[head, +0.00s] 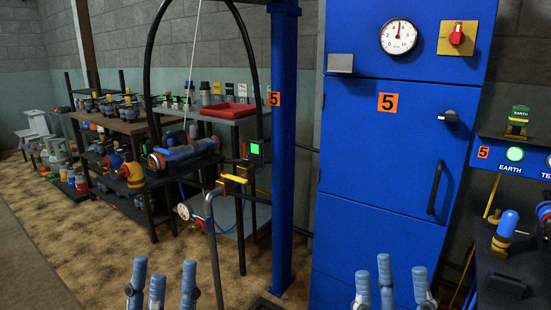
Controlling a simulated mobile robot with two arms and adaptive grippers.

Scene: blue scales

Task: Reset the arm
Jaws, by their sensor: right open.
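My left gripper (163,281) is at the bottom edge, left of centre. Its blue-grey fingers point up and stand apart, with nothing visible between them. My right gripper (391,281) is at the bottom edge, right of centre, in front of the lower part of the blue cabinet (375,190). Its fingers also point up, spread and empty. Both look much alike in pose. The lower parts of both grippers and the arms are cut off by the frame.
The cabinet has a dark door handle (436,188), a dial (398,37) and a red switch (456,35). A blue post (284,150) stands left of it. Shelves (130,126) with equipment line the wall. A dark bench (515,285) is at right. Floor at lower left is open.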

